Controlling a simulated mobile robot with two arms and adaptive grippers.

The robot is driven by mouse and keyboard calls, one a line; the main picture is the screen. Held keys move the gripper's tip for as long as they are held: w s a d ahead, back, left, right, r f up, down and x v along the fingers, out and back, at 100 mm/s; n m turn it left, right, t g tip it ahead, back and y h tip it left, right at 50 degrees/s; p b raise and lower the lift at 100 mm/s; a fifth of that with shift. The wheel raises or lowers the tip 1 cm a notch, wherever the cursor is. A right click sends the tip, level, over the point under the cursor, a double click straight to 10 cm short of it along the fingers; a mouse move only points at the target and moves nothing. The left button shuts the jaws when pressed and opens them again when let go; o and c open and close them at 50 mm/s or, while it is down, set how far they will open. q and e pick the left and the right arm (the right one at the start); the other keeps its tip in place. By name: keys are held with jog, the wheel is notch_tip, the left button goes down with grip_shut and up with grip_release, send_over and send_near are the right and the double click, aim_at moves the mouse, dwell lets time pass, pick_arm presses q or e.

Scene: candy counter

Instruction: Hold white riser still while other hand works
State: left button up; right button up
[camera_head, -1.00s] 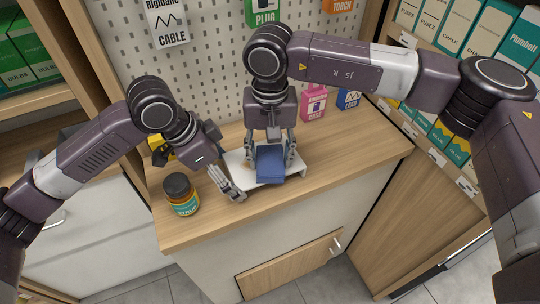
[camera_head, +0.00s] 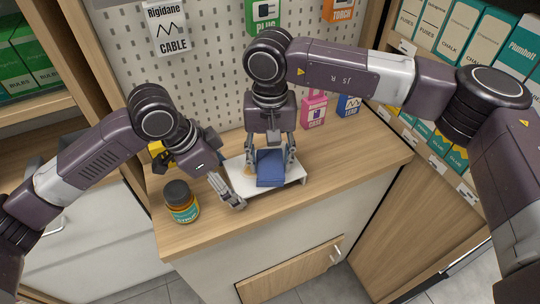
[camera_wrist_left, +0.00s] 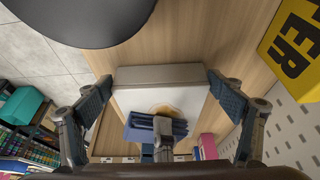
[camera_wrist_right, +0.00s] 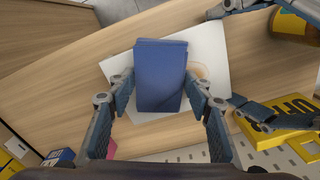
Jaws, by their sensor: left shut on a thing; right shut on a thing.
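The white riser (camera_head: 293,180) is a low white platform on the wooden counter. My left gripper (camera_head: 228,174) is shut on its left end, one finger at each side; the left wrist view shows the riser's end (camera_wrist_left: 160,75) between the fingers. Whether the box's underside touches the riser I cannot tell. A round tan patch (camera_wrist_right: 203,73) shows on the riser beside the box.
An orange jar with a black lid (camera_head: 181,203) stands left of the riser, near the front edge. A yellow item (camera_head: 157,148) is behind my left gripper. Pink (camera_head: 313,110) and blue-white (camera_head: 349,105) packages stand at the back. The counter's right side (camera_head: 365,150) is clear.

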aim_at(257, 158)
jog(key=shift+s+f, duration=0.1)
jog(key=shift+s, duration=0.6)
jog(key=shift+w, duration=1.55)
jog(key=shift+s, duration=1.6)
jog(key=shift+w, duration=1.65)
jog(key=shift+s+a, duration=0.7)
jog(key=shift+a, duration=0.05)
jog(key=shift+s+a, duration=0.65)
jog(key=shift+s, duration=0.1)
jog(key=shift+w, duration=1.35)
jog(key=shift+s, duration=1.55)
jog(key=shift+w+a, duration=0.1)
jog(key=shift+w, duration=0.9)
jog(key=shift+w+f, duration=0.1)
jog(key=shift+w, duration=0.5)
